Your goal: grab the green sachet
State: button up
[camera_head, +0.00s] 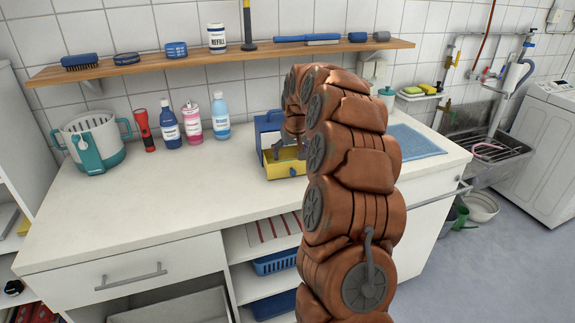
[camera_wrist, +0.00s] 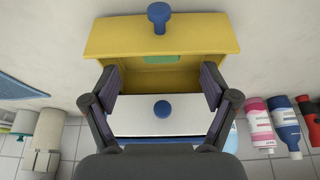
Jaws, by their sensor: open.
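The green sachet (camera_wrist: 160,58) shows as a small green patch inside an open yellow drawer (camera_wrist: 215,40); most of it is hidden by the drawer's inner edge and shadow. The drawer has a blue knob at its front and belongs to a small blue cabinet (camera_head: 268,122) on the counter. A white drawer front (camera_wrist: 135,124) with a blue knob also shows. My gripper (camera_wrist: 160,78) is open and empty, with its fingers apart at both sides of the drawer's opening. In the head view the yellow drawer (camera_head: 284,166) is partly hidden by my arm, and the sachet does not show.
On the counter (camera_head: 150,210), a grey-and-teal basket (camera_head: 88,150), a red flashlight (camera_head: 143,130) and several bottles stand left of the cabinet. A blue cloth (camera_head: 415,141) lies to the right. A wooden shelf (camera_head: 200,64) runs above. The counter front is clear.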

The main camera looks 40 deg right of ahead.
jog(key=shift+w+p+x, duration=0.2)
jog(key=shift+p+x, duration=0.25)
jog(key=shift+x, duration=0.95)
jog(key=shift+w+p+x, duration=0.2)
jog(key=shift+p+x, duration=0.25)
jog(key=shift+x, duration=1)
jog(key=shift+r, duration=0.15)
jog(key=shift+c, duration=0.2)
jog(key=c, duration=0.9)
